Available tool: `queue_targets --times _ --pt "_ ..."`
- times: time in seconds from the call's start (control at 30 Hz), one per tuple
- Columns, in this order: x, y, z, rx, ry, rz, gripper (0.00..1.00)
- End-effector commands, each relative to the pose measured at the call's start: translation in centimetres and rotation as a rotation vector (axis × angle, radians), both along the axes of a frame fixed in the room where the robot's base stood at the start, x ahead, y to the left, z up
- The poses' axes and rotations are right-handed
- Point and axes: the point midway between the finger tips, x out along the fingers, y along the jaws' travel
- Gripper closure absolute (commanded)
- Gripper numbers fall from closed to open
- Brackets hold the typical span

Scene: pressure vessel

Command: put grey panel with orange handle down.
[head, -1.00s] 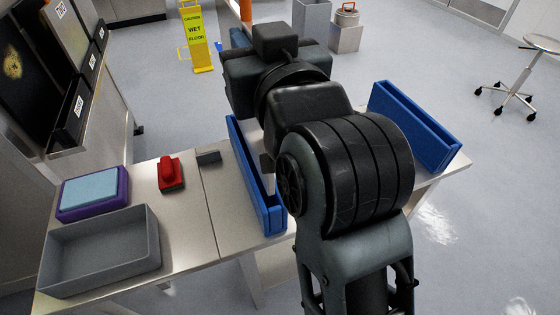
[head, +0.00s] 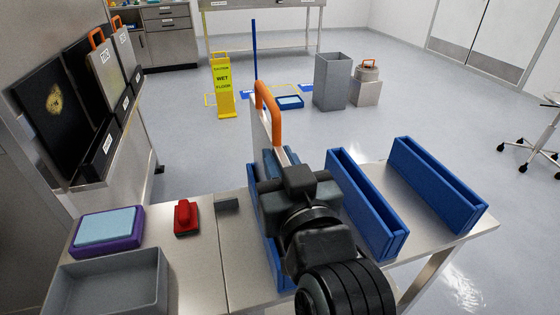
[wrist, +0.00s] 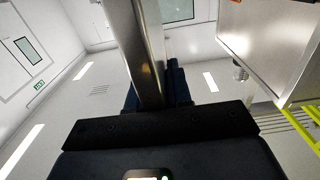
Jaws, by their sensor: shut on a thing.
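The grey panel (head: 260,127) with the orange handle (head: 267,102) stands upright at the left blue slotted rack (head: 256,222) on the steel table. My gripper (head: 282,160) is shut on it, at the near side by the handle. My arm hides the panel's lower part and the fingertips, so I cannot tell how deep it sits in the rack's slot. In the wrist view a metal strip (wrist: 138,50) rises from between the jaws, above the dark gripper body.
Two more blue racks, middle (head: 366,203) and right (head: 437,185), stand empty on the table (head: 205,265). Other orange-handled panels (head: 105,66) stand in black holders.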

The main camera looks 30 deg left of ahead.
Motion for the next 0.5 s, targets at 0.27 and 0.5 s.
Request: queue_targets --times 0.27,0.5 --pt "-0.02 0.03 -0.27 0.000 0.000 0.000 0.76" --pt "-0.01 0.02 -0.26 -0.001 0.001 0.000 0.55"
